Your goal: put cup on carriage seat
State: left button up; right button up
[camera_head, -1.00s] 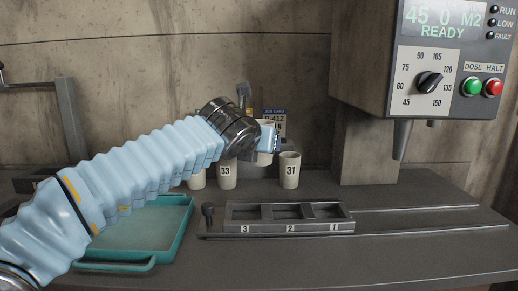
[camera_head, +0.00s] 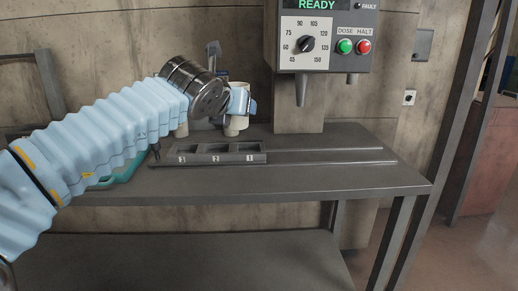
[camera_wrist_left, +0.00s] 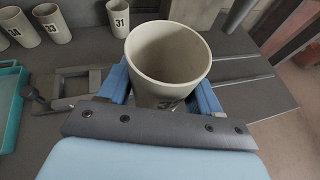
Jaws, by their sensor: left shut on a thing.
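My left gripper (camera_head: 242,102) is shut on a pale cup (camera_head: 240,88), held upright above the bench. In the left wrist view the held cup (camera_wrist_left: 168,70) sits between the blue fingers, its mouth open towards the camera and its number mostly hidden. The carriage (camera_head: 256,158) lies below on the bench, with seats marked 3, 2 and 1 from left to right; the seats look empty. In the wrist view the carriage (camera_wrist_left: 72,84) is largely hidden behind the cup and gripper. My right gripper is not in view.
Cup 31 (camera_wrist_left: 118,18), cup 33 (camera_wrist_left: 50,22) and cup 34 (camera_wrist_left: 18,28) stand at the back of the bench. A teal tray (camera_wrist_left: 10,100) lies at the left. The dosing machine (camera_head: 320,40) and its nozzle (camera_head: 301,90) overhang the bench. Rails (camera_head: 330,155) run right from the carriage.

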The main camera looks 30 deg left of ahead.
pick_arm(q)
jog(key=w+a+f, duration=0.1)
jog(key=w+f, duration=0.1)
jog(key=w, duration=0.1)
jog(key=w+a+f, duration=0.1)
jog(key=w+f, duration=0.2)
jog(key=w, duration=0.1)
jog(key=w+a+f, duration=0.1)
jog(key=w+f, duration=0.2)
jog(key=shift+w+a, duration=0.1)
jog(key=shift+w, duration=0.1)
jog(key=shift+w+f+b, duration=0.15)
jog(key=shift+f+b, duration=0.15)
jog(key=shift+b, duration=0.05)
jog(key=shift+w+a+f+b, duration=0.15)
jog(key=shift+f+b, duration=0.25)
jog(key=shift+f, duration=0.45)
jog(key=shift+w+f+b, duration=0.1)
jog(key=shift+f+b, duration=0.25)
jog(key=shift+f, duration=0.5)
jog(key=shift+f, duration=0.2)
jog(key=o, duration=1)
jog(key=shift+o, duration=0.2)
jog(key=shift+s+r, duration=0.2)
jog(key=shift+r, duration=0.15)
jog(key=v, duration=1.1)
jog(key=shift+s+p, duration=0.25)
jog(key=shift+p, duration=0.05)
